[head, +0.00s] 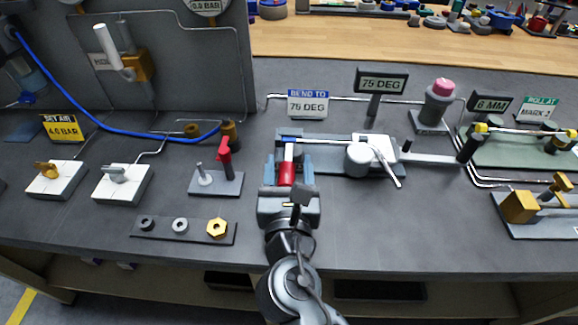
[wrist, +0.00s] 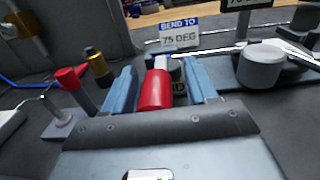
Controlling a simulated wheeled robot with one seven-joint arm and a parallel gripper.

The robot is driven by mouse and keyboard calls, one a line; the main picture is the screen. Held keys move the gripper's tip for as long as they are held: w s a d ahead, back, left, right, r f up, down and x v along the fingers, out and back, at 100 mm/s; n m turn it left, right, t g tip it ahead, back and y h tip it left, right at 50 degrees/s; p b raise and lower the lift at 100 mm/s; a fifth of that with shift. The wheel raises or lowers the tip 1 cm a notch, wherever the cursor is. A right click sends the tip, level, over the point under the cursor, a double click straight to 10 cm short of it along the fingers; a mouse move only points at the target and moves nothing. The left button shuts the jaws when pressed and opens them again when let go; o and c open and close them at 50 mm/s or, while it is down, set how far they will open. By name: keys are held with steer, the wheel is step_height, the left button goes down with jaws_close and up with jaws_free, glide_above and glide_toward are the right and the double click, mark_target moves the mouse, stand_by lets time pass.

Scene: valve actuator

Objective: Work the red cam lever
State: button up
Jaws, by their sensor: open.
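In the wrist view the red grip (wrist: 156,90) points toward me. My gripper (head: 289,158) is open, with one blue-grey finger on each side of the red grip. In the wrist view my gripper (wrist: 162,72) shows gaps between the grip and both fingers. The lever's far end is partly hidden. A second red-topped piece (head: 224,152) stands on a small grey plate to the left.
A "BEND TO 75 DEG" sign (head: 308,103) stands behind the fixture. A round grey post (head: 358,160) and a long rod lie to the right. A tray of nuts (head: 183,228) lies front left. A blue hose (head: 110,128) crosses the left side.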

steer(key=s+b, duration=0.1)
steer(key=s, duration=0.6)
steer(key=shift+s, duration=0.35)
